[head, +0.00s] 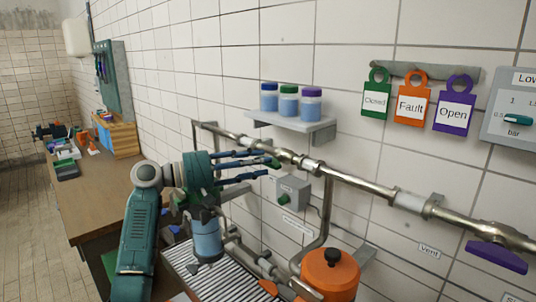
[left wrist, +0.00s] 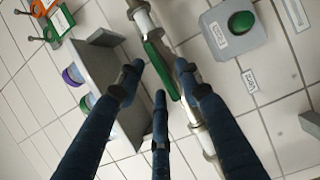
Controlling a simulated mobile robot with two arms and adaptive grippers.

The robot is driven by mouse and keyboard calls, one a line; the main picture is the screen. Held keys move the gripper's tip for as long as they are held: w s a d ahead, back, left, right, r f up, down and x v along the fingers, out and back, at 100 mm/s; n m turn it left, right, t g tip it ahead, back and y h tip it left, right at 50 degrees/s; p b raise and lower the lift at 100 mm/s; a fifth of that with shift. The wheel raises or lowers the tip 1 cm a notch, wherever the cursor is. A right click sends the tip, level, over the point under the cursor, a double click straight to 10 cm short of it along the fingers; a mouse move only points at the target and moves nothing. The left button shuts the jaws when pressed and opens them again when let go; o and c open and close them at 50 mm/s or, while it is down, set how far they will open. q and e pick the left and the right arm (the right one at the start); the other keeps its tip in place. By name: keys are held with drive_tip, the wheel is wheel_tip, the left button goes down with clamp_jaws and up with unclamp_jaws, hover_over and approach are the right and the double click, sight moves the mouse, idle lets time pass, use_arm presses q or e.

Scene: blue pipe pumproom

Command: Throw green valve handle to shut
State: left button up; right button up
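The green valve handle (left wrist: 160,68) is a slim lever on the metal pipe (left wrist: 188,82). In the left wrist view it lies close beside the pipe, roughly in line with it. In the head view only a small part of the green handle (head: 274,163) shows at the fingertips. My left gripper (head: 262,166) reaches right toward the pipe. In the left wrist view its blue fingers (left wrist: 160,82) are spread, with the handle between the tips of the two upper ones. I cannot tell whether any finger touches it. My right gripper is not in view.
A shelf (head: 300,128) with three lidded jars is just above the pipe. A grey box with a green button (head: 292,190) is below it. An orange pot (head: 331,274) stands lower right. A purple handle (head: 497,256) is farther right on the pipe.

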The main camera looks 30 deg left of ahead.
use_arm(q)
drive_tip(key=shift+p+x, duration=0.45)
drive_tip(key=shift+x, duration=1.05)
drive_tip(key=shift+c, duration=0.5)
clamp_jaws()
